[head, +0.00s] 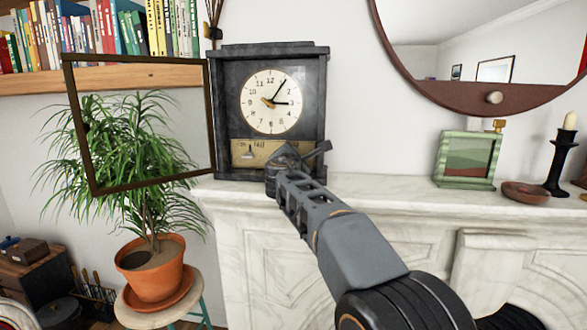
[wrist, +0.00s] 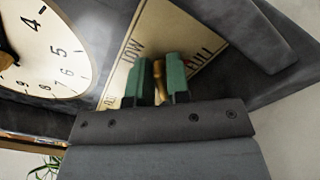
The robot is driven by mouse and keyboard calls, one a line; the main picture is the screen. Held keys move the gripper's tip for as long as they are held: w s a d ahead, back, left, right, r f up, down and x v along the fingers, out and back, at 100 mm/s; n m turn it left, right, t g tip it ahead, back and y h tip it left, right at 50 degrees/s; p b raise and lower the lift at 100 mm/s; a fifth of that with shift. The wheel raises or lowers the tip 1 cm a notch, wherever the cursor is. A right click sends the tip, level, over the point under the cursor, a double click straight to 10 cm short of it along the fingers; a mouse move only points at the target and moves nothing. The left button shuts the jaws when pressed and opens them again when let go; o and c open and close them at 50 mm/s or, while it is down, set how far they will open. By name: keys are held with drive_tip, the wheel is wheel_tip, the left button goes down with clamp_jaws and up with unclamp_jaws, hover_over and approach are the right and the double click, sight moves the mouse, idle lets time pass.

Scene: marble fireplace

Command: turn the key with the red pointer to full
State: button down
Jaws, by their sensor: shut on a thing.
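A dark mantel clock (head: 230,100) stands on the marble mantel, with a cream dial (head: 270,88). Below the dial is a brass-coloured plate (head: 240,147). In the wrist view the plate (wrist: 150,35) is cream, with the words LOW and FULL in part showing. My gripper (wrist: 160,78) is at the plate, its green fingertips closed around a thin brass key (wrist: 159,70). In the head view my gripper (head: 291,157) covers the right part of the plate, and the key is hidden there.
The clock's glazed door (head: 67,120) stands open to the left, in front of a potted plant (head: 155,270). A green picture frame (head: 467,160), a brown dish (head: 526,193) and a black candlestick (head: 558,165) stand on the mantel (head: 390,190) at right. A round mirror (head: 420,95) hangs above.

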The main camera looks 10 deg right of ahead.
drive_tip(key=m+b, duration=0.3)
drive_tip(key=m, duration=0.1)
drive_tip(key=shift+f+m+b, duration=0.15)
drive_tip(key=shift+m+b, duration=0.2)
drive_tip(key=shift+m, duration=0.05)
drive_tip(key=shift+s+m+b, duration=0.1)
drive_tip(key=shift+m+b, duration=0.35)
drive_tip(key=shift+m, duration=0.15)
drive_tip(key=shift+r, duration=0.2)
drive_tip(key=c, duration=1.4)
unclamp_jaws()
drive_tip(key=shift+o, duration=0.9)
drive_tip(key=shift+w+a+f, duration=0.2)
drive_tip(key=shift+w+a, duration=0.05)
drive_tip(key=shift+a, duration=0.05)
drive_tip(key=shift+s+d, duration=0.25)
drive_tip(key=shift+s, duration=0.05)
drive_tip(key=b+v, duration=0.4)
drive_tip(key=v, duration=0.9)
drive_tip(key=shift+a, duration=0.5)
drive_tip(key=shift+s, duration=0.15)
